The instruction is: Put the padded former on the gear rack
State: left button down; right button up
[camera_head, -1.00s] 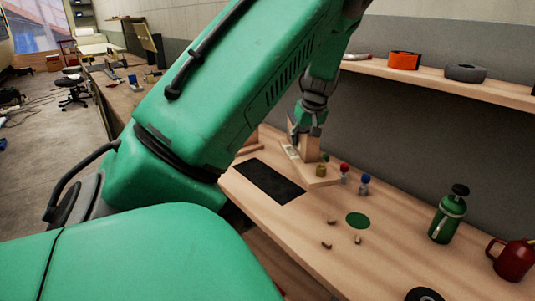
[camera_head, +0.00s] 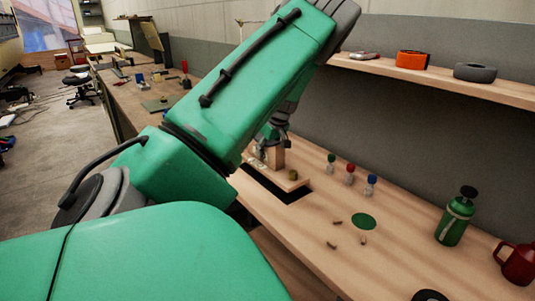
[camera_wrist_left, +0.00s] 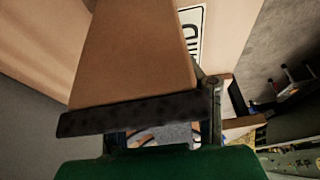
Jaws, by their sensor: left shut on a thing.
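A pale wooden piece (camera_head: 278,158), which I take for the padded former, has an upright block on a flat foot with a small brass-coloured cylinder (camera_head: 293,174). It is over the black rectangle (camera_head: 254,187) on the bench and hides part of it; I cannot tell whether it touches. My left gripper (camera_head: 270,146) is shut on it, partly hidden behind my green arm. In the left wrist view its wooden face (camera_wrist_left: 135,55) fills the upper middle, above a dark strip (camera_wrist_left: 130,115). I cannot make out the gear rack for sure. My right gripper is not in view.
Small bottles with green (camera_head: 331,158), red (camera_head: 350,168) and blue (camera_head: 371,179) caps stand right of the piece. A wall shelf (camera_head: 440,77) runs above.

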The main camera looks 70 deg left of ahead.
aim_at(267, 157)
pick_arm(q)
notch_tip(267, 157, down, 3)
jog(key=shift+f, duration=0.1)
jog(key=c, duration=1)
grip_release()
jog(key=shift+r, duration=0.2)
jog(key=p+v, duration=0.1)
jog(key=v, duration=1.1)
jog(key=shift+d+f, duration=0.1)
jog(key=shift+d, duration=0.05)
jog(key=shift+p, duration=0.3)
